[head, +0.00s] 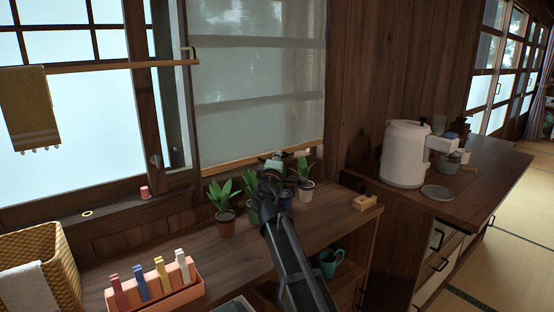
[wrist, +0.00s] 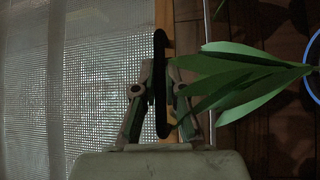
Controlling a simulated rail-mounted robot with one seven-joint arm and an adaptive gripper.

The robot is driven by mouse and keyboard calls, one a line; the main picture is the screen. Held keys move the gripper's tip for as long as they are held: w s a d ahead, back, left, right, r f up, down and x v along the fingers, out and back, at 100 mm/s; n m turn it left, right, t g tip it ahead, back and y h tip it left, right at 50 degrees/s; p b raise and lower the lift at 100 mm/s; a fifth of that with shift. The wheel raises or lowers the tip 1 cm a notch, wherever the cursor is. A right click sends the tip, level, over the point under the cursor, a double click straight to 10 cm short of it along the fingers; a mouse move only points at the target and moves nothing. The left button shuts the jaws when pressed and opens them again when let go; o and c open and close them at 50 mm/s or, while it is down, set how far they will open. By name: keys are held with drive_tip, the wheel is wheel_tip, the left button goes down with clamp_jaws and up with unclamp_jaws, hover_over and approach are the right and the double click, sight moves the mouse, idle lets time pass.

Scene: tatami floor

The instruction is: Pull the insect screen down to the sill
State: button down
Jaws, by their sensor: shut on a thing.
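The insect screen (head: 258,95) is a pale see-through mesh hanging over the right part of the window. Its mesh fills the left of the wrist view (wrist: 80,90). A light wooden bar (head: 232,162) runs along its lower edge, slightly slanted in the picture. My gripper (head: 277,160) is at this bar, right of its middle. In the wrist view my gripper (wrist: 160,90) has its fingers closed on a slim black pull loop (wrist: 160,70) beside the bar (wrist: 164,25). The sill (head: 100,207) shows at left; below the screen it is largely hidden by plants and my arm.
Potted plants (head: 225,222) stand close below my gripper, and leaves (wrist: 235,75) reach its right finger in the wrist view. A small wooden block (head: 365,202) lies on the counter. A white water boiler (head: 404,155) stands right. A rail (head: 120,65) with a towel (head: 28,108) is left.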

drive_tip(key=shift+f, duration=0.6)
drive_tip(key=c, duration=1.2)
unclamp_jaws()
drive_tip(key=shift+s, duration=0.15)
drive_tip(key=s, duration=0.4)
drive_tip(key=s+f, duration=0.1)
drive_tip(key=s, duration=0.6)
drive_tip(key=shift+s+a+f, duration=0.3)
